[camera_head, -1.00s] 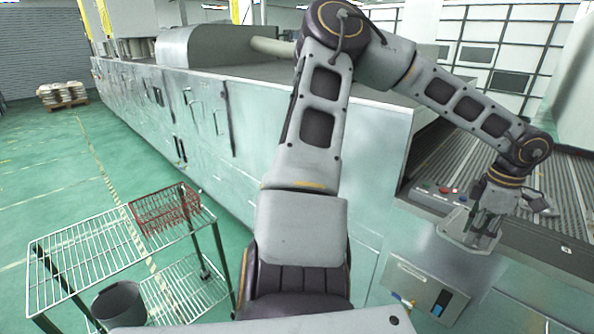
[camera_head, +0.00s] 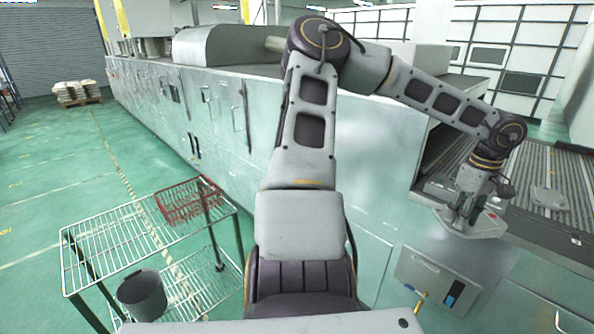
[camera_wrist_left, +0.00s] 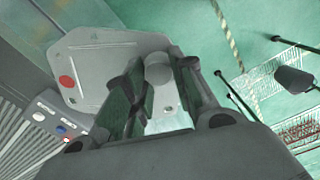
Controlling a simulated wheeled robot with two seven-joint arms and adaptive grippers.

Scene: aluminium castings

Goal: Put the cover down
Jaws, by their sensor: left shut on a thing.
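The cover is a flat grey plate (camera_head: 490,226) with cut corners, at the right in the head view. In the left wrist view the cover (camera_wrist_left: 100,55) shows a red round spot near one corner and a raised round knob. My left gripper (camera_head: 461,213) is shut on the cover by its knob, and its two fingers (camera_wrist_left: 160,88) stand on either side of the knob. The cover is at the near left end of the ribbed conveyor. Whether it touches anything beneath is not clear. My right gripper is not in view.
The ribbed conveyor (camera_head: 570,185) carries a similar grey plate (camera_head: 549,198). A panel with coloured buttons (camera_wrist_left: 50,125) is beside the cover. A wire rack (camera_head: 110,245) with a red basket (camera_head: 187,203) and a grey bin (camera_head: 142,294) stands at left. Green floor is open beyond it.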

